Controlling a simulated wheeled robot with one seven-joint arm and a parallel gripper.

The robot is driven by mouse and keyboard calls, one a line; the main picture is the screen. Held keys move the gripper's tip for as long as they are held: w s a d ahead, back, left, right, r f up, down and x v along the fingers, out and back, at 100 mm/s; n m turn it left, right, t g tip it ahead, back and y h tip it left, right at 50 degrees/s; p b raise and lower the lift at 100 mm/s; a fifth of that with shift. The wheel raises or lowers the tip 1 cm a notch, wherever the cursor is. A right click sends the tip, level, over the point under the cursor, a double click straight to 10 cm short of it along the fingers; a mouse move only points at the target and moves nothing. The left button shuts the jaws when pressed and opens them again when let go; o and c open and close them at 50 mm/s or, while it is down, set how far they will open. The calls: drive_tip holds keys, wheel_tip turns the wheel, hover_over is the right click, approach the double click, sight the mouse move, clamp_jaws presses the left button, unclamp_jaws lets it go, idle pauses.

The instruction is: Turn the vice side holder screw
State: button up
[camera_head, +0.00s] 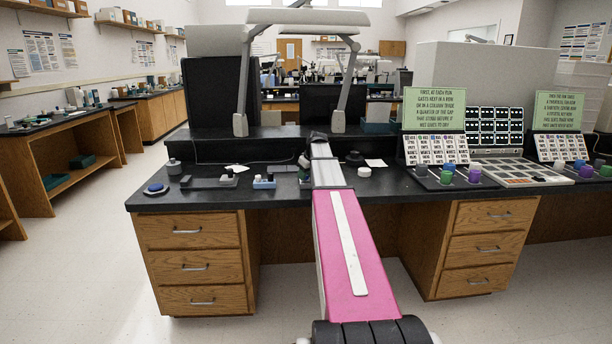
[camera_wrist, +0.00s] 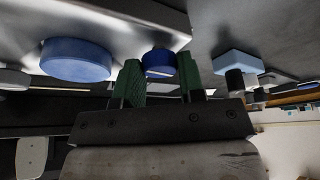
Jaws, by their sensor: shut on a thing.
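In the wrist view a small blue round knob (camera_wrist: 159,66), which looks like the side holder screw, sits between the green-padded fingers of my gripper (camera_wrist: 158,76). The gripper is shut on it. The knob is beside a grey metal body (camera_wrist: 130,18), probably the vice. A larger blue disc (camera_wrist: 75,60) is to the left of the fingers, apart from them. In the head view my own arm covers the middle of the bench, and I cannot make out the gripper or the held knob clearly.
A light blue block (camera_wrist: 238,62) with a dark post is close right of the fingers. On the black bench (camera_head: 210,201) are a blue disc (camera_head: 155,188), small fixtures (camera_head: 228,180) and a light blue part (camera_head: 265,182). Knobs and a key panel (camera_head: 520,172) stand right.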

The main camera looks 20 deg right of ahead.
drive_tip(key=m+h, duration=0.1)
drive_tip(key=m, duration=0.3)
drive_tip(key=m+h, duration=0.1)
drive_tip(key=m, duration=0.1)
drive_tip(key=shift+a+m+h, duration=0.25)
drive_tip(key=shift+m+h, duration=0.05)
idle(0.3)
drive_tip(key=o, duration=0.9)
drive_tip(key=shift+r, duration=0.1)
drive_tip(key=v, duration=1)
drive_tip(key=shift+s+r, duration=0.25)
